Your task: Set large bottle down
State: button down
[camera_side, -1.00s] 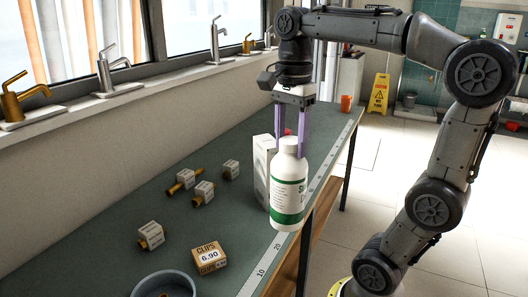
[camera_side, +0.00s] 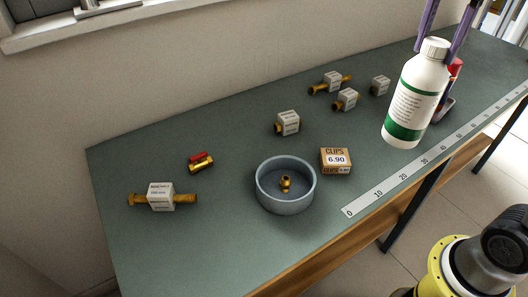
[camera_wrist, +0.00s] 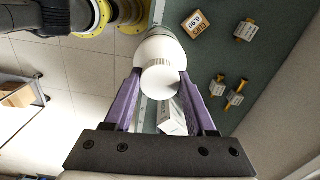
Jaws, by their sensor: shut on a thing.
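The large bottle (camera_side: 413,102) is white with a white cap and a green-banded label. It is upright with a slight lean in the side view, over the front part of the bench near the ruler strip. I cannot tell for sure whether its base touches the bench. My gripper (camera_side: 441,42) has its purple fingers on either side of the bottle's top and is shut on it. In the wrist view the cap (camera_wrist: 160,80) shows between the two fingers, and the bottle's body is mostly hidden beneath it.
A clips box (camera_side: 336,160), a grey bowl (camera_side: 271,203) holding a brass fitting, and several boxed fittings lie left of the bottle. A red-topped object (camera_side: 455,69) stands behind it. A white box (camera_wrist: 172,117) is close by. The ruler strip (camera_side: 393,181) runs along the front edge.

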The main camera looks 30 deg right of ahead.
jog(key=a+f+n, duration=0.3)
jog(key=a+n, duration=0.8)
jog(key=a, duration=2)
jog(key=w+a+f, duration=0.9)
jog(key=a+f, duration=0.1)
jog(key=f, duration=0.2)
jog(key=shift+w+a+f, duration=0.15)
jog(key=shift+w, duration=0.05)
jog(key=shift+f, duration=0.15)
jog(key=shift+c, duration=1.1)
grip_release()
jog(key=shift+f, duration=0.2)
